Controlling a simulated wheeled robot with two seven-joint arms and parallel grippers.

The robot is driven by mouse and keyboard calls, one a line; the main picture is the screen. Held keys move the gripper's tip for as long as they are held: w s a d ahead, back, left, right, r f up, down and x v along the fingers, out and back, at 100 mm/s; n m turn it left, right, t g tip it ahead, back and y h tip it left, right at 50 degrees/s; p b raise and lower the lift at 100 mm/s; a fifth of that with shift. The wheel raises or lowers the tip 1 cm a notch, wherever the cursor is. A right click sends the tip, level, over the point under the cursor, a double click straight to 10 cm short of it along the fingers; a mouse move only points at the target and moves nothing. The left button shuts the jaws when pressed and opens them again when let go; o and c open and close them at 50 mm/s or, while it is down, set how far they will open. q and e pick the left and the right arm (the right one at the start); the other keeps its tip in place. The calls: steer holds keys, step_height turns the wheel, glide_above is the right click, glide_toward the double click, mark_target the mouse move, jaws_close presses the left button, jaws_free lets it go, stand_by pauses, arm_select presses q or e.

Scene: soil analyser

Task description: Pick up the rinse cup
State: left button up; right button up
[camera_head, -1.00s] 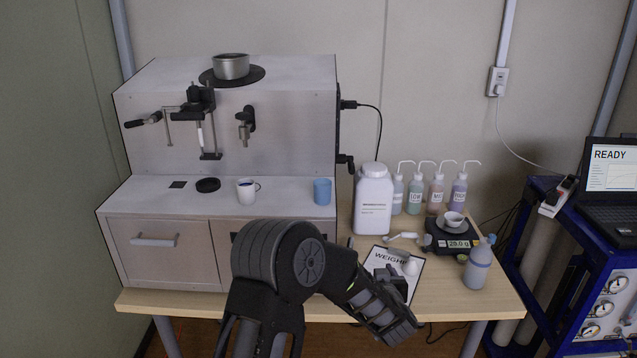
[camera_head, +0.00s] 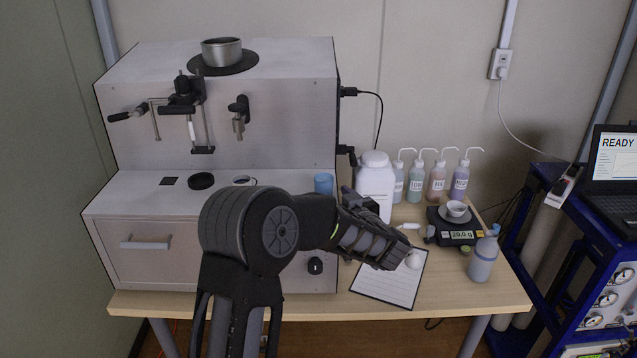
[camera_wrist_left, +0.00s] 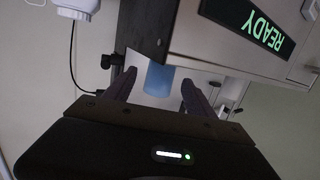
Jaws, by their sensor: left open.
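A blue cup (camera_head: 324,184), which I take as the rinse cup, stands upright on the right end of the machine's lower shelf, its lower part hidden by my arm. My left gripper (camera_head: 354,198) is to the right of it in the head view, partly hidden by my own forearm. In the left wrist view the blue cup (camera_wrist_left: 157,78) shows beyond and between the two spread fingers of my left gripper (camera_wrist_left: 158,84). The jaws are open and empty; whether they touch the cup cannot be told. My right gripper is not in view.
A white jug (camera_head: 375,180) stands close to my left gripper. A clipboard (camera_head: 385,287), a scale (camera_head: 455,235), several wash bottles (camera_head: 437,182) and a grey-blue bottle (camera_head: 482,262) are on the table.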

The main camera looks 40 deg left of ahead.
mark_target(328, 192)
arm_select(q)
steer(key=shift+w+a+f, duration=0.15)
steer(key=shift+a, duration=0.1)
steer(key=shift+d, duration=0.2)
steer(key=shift+p+x, duration=0.35)
steer(key=shift+x, duration=1)
steer(key=shift+w+a+p, duration=0.15)
steer(key=shift+a+p, duration=0.2)
steer(key=shift+a, duration=0.2)
steer(key=p+x, duration=0.1)
steer(key=x, duration=0.2)
steer(key=shift+w+a, duration=0.1)
steer(key=shift+a, duration=0.15)
steer(key=shift+w+a+f, duration=0.15)
steer(key=shift+a, duration=0.05)
